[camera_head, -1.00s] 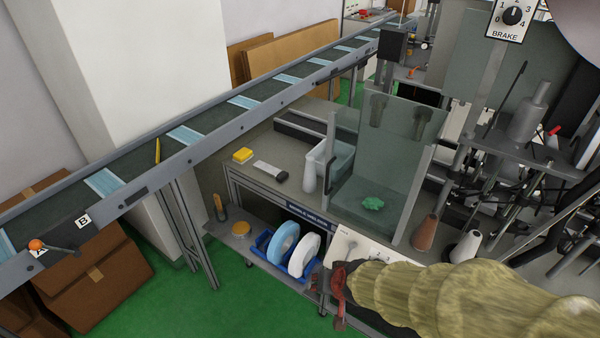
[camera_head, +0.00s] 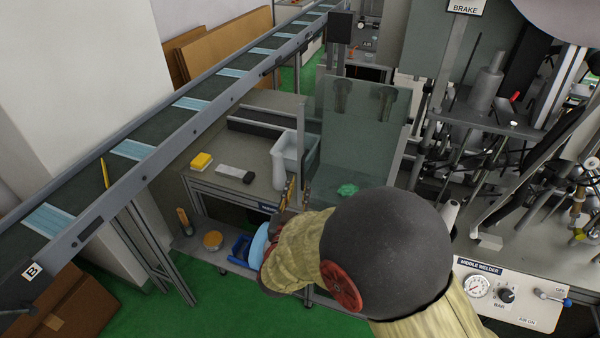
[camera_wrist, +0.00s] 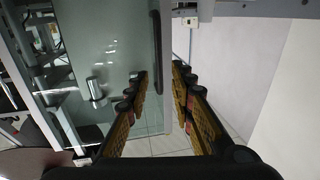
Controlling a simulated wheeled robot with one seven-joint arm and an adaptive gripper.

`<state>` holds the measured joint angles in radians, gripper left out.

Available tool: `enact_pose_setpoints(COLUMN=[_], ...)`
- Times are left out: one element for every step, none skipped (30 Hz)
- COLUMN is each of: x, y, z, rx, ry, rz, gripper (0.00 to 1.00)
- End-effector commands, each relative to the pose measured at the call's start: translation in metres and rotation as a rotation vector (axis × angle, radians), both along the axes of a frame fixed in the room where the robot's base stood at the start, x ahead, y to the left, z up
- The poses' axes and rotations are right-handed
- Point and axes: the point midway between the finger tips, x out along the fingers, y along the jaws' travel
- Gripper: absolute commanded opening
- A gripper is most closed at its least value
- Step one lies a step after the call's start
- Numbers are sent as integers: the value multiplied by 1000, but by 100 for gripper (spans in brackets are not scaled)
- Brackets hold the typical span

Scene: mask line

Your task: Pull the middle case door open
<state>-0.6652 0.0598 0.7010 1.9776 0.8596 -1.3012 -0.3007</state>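The middle case (camera_head: 362,135) is a greenish glass enclosure on the workbench in the head view. Its door shows in the wrist view as a glass panel (camera_wrist: 110,50) with a vertical black handle (camera_wrist: 156,45) near its right edge. My gripper (camera_head: 297,190) is in front of the case's left edge in the head view. In the wrist view my gripper (camera_wrist: 160,76) is open, its two fingers apart with the handle's lower end and door edge appearing between their tips. No contact is clear. My forearm hides the lower front of the case.
A conveyor (camera_head: 150,155) with blue masks runs along the left. The middle welder panel (camera_head: 510,295) is at right.

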Motion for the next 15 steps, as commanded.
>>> enact_pose_setpoints(x=[7,11,18,22,27,34,38,43,48,51,54,59,61,63,65], y=[-2,-3,-4,-5,-6,-6,-7,-8,-9,-9,-9,-10,-10,-11,-11], z=[-1,-1,-1,-2,-2,-2,-2,-2,-2,-2,-2,-2,-2,-1,-1], rx=[1,1,1,2,2,1,1,2,1,0,0,0,1,1,1], ry=[-1,-1,0,0,0,0,0,1,1,1,1,1,2,2,2], rz=[-3,-3,-3,-3,-3,-2,-2,-3,-2,-1,0,-1,-1,-1,0], gripper=[24,24,24,24,24,24,24,24,24,24,24,24,24,24,24])
